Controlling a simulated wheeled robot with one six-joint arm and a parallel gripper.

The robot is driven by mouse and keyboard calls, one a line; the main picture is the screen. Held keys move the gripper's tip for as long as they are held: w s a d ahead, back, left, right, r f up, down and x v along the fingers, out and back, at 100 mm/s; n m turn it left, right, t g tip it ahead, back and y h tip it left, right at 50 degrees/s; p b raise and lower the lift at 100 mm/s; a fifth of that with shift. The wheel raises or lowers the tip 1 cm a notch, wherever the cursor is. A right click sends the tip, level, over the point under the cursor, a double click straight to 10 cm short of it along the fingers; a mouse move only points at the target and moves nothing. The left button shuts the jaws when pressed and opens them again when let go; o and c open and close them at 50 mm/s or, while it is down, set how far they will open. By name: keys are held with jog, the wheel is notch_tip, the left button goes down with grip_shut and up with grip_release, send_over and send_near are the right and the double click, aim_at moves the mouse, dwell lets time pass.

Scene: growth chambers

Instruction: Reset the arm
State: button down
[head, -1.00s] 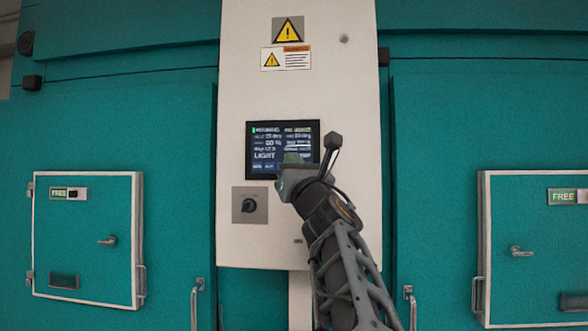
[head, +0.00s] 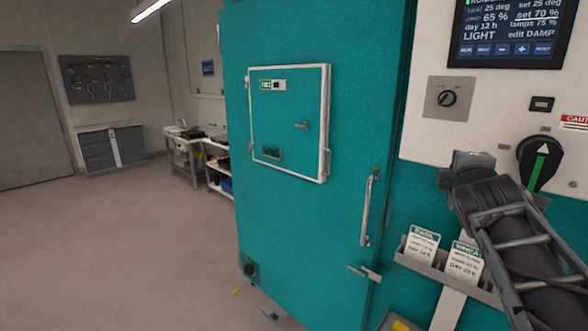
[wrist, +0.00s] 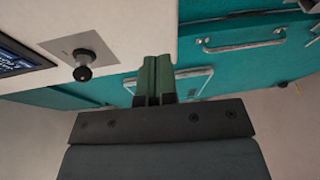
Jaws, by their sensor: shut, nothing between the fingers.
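My arm reaches in from the right of the head view. Its end, a dark grey block, is in front of the lower white control panel (head: 425,150). In the wrist view my gripper (wrist: 154,75) shows two green fingers pressed together, shut with nothing between them. They point away from the camera, in front of the teal chamber doors. In the head view the fingers cannot be made out.
The panel carries a screen (head: 510,30), a black knob (head: 447,98) and a rotary switch (head: 538,165). A rack (head: 445,270) holds cards below my arm. The teal chamber door (head: 230,130) has a handle (head: 368,205). Open floor (head: 120,240) lies left.

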jog(key=s+a+f+m+g+y, duration=0.2)
jog(key=s+a+f+m+g, duration=0.2)
jog(key=f, duration=0.6)
jog(key=s+a+f+m+g+y, duration=0.2)
jog(key=s+a+f+m, duration=0.3)
jog(key=f, duration=0.5)
jog(key=s+a+f+m+g+y, duration=0.3)
jog(key=a+f, duration=0.4)
jog(key=f, duration=0.3)
jog(key=s+m+g, duration=0.1)
jog(key=s+g, duration=0.1)
jog(key=shift+s+m+g, duration=0.2)
jog(key=shift+m+g, duration=0.1)
dwell(1.4)
